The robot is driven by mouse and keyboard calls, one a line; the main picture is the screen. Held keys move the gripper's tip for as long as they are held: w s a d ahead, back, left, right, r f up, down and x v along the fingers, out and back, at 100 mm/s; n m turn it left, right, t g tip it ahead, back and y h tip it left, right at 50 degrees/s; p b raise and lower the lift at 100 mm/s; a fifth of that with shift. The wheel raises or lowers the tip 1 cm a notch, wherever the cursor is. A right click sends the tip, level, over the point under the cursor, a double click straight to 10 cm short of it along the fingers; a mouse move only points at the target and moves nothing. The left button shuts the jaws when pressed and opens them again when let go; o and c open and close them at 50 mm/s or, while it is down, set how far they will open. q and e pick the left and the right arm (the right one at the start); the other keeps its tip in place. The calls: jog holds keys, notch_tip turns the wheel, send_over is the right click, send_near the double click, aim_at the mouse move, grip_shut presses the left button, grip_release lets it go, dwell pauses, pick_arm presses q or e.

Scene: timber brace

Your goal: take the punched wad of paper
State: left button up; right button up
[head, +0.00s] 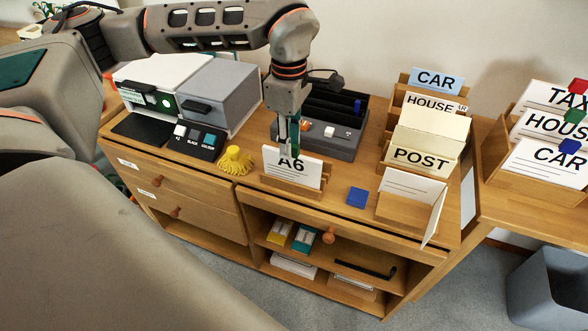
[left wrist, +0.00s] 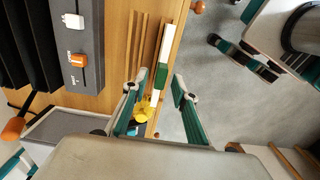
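A white wad of paper marked A6 (head: 292,165) stands upright in a small wooden holder (head: 292,187) near the front edge of the cabinet top. I cannot make out punched holes in it. In the left wrist view the wad shows edge-on as a narrow white strip (left wrist: 166,42) with a dark green patch across it. My left gripper (head: 289,150) points down at the wad's top edge. In the left wrist view my left gripper (left wrist: 159,84) is open, with the strip between its spread fingers; I see no grip on it. My right gripper is not in view.
A grey slotted unit (head: 325,134) stands close behind the wad. A yellow tasselled object (head: 236,160) lies to its left, a blue block (head: 357,197) to its right. Card holders marked POST (head: 422,158) stand further right. Shelves (head: 340,262) are open below.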

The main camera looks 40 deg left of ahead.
aim_at(292, 160)
pick_arm(q)
jog(key=f, duration=0.3)
jog(key=f+b, duration=0.1)
jog(key=f, duration=0.2)
jog(key=shift+d+f, duration=0.2)
jog(key=shift+f, duration=0.05)
jog(key=shift+r, duration=0.15)
grip_shut()
